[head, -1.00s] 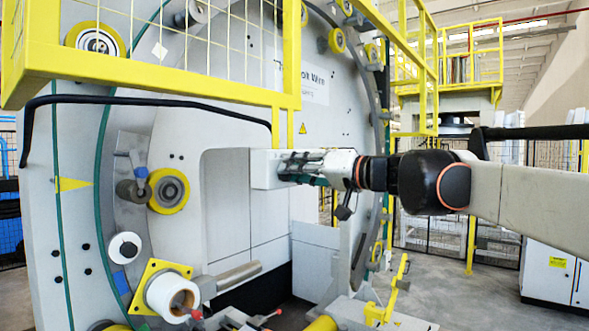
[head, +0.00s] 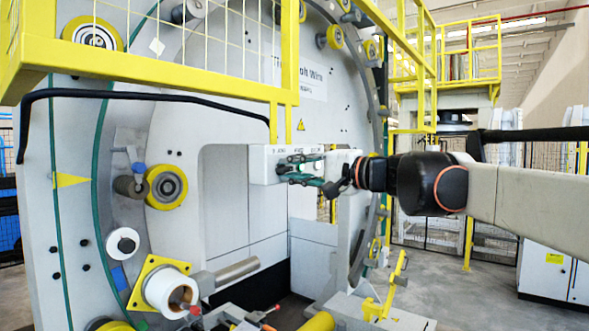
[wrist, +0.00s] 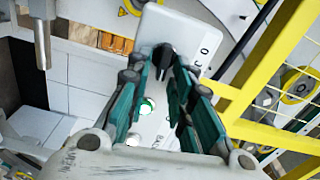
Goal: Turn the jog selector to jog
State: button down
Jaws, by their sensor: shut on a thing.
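The control box (head: 260,170) is a pale grey panel on the front of the large wrapping machine, with small dark labels along its top edge. It also shows in the wrist view (wrist: 196,30). My gripper (head: 284,170), with dark and green fingers, reaches it from the right. In the wrist view my gripper (wrist: 164,66) is shut on the black jog selector (wrist: 163,53), a knob standing out between the fingertips. A lit green button (wrist: 147,106) shows between the fingers. The selector's marking is partly covered, so its exact setting cannot be told.
A yellow railing (head: 150,88) hangs above the box, and its yellow post comes down close beside it. A large pale ring (head: 345,200) curves behind my gripper. A white roll on a yellow plate (head: 168,290) stands lower left.

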jog(key=shift+f+m, duration=0.1)
jog(key=shift+m, duration=0.4)
jog(key=c, duration=1.7)
grip_release()
jog(key=v, duration=0.7)
jog(key=shift+s+d, duration=0.1)
jog(key=shift+d, duration=0.1)
